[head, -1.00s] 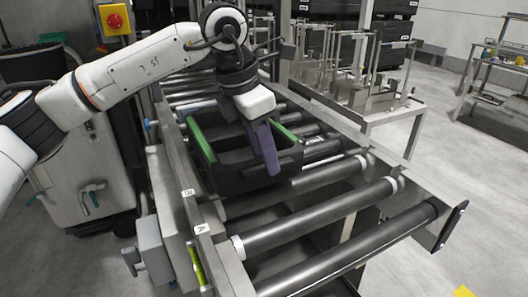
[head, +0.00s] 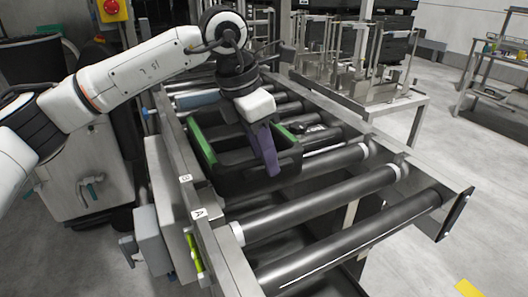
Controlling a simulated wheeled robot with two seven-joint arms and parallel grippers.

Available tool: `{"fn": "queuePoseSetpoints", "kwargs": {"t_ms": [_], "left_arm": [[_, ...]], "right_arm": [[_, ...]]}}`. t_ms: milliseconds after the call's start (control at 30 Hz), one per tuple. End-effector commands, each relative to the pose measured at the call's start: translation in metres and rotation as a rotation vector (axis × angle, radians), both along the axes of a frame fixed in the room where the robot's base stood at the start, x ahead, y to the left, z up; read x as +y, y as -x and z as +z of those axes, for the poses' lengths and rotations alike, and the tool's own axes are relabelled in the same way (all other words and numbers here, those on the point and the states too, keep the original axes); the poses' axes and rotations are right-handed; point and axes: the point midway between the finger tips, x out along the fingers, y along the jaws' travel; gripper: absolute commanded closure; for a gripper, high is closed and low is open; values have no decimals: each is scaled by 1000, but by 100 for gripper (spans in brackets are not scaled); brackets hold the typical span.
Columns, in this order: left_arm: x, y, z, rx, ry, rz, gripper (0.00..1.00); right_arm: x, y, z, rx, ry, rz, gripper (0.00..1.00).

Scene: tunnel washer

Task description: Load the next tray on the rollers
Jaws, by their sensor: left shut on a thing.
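A black tray (head: 232,178) with green strips along its left and right rims sits on the roller conveyor (head: 318,200). My left gripper (head: 264,150), with purple fingers, reaches down over the tray from above. It is shut on the tray, though the exact grip point is partly hidden by the fingers. The tray's far side is hidden behind my gripper and wrist. My right gripper does not show.
Bare rollers (head: 345,232) lie in front of the tray. A metal side rail (head: 208,225) with label plates runs along the left. A metal rack stand (head: 370,95) stands behind right. A red button on a yellow box (head: 112,8) is at upper left.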

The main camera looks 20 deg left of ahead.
Motion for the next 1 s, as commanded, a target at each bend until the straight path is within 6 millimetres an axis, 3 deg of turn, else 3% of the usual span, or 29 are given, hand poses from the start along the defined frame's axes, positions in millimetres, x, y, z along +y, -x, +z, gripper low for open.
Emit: {"fn": "queuePoseSetpoints", "kwargs": {"t_ms": [467,500,600,1000], "left_arm": [[0,0,0,-1,0,0,97],[0,0,0,-1,0,0,63],[0,0,0,-1,0,0,46],[2,1,6,-1,-1,0,44]], "right_arm": [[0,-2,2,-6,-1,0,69],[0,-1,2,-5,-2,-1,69],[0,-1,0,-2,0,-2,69],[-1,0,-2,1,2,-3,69]]}}
